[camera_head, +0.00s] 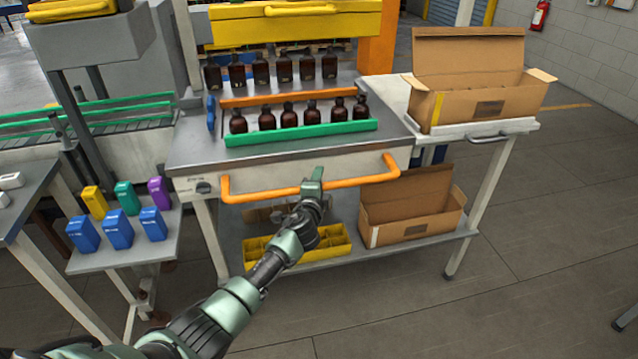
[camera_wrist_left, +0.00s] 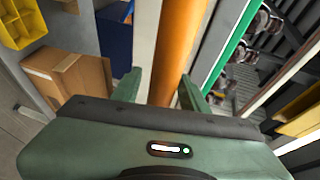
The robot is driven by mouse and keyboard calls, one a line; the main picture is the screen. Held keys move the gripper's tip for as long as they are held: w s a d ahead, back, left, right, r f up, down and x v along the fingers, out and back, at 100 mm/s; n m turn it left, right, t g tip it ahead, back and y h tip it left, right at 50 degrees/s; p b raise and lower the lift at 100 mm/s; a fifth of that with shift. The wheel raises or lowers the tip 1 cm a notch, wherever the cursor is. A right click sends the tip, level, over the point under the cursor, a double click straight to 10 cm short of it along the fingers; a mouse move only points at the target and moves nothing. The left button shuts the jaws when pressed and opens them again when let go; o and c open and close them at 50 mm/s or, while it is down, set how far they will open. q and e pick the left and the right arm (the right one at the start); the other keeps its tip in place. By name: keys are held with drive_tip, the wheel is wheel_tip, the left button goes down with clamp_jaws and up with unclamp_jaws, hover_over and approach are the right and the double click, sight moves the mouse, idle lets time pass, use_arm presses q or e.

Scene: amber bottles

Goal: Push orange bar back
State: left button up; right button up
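The orange bar (camera_head: 260,194) is a U-shaped rail along the front of the machine table, with its ends bent back toward the table. My left gripper (camera_head: 313,183) is at the middle of this bar. In the left wrist view the bar (camera_wrist_left: 178,45) runs between the two fingers of the gripper (camera_wrist_left: 160,90). The fingers stand apart with some gap at the left of the bar, so the gripper looks open around it. Whether a finger touches the bar is unclear. My right gripper is not in view.
On the table, brown bottles (camera_head: 266,119) stand in two rows, with another orange strip (camera_head: 290,96) between them and a green rail (camera_head: 300,133) in front. A yellow press head (camera_head: 295,24) is above. An open carton (camera_head: 490,105) stands on the right side table.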

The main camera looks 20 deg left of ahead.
use_arm(q)
drive_tip(key=v, duration=0.8)
drive_tip(key=shift+p, duration=0.3)
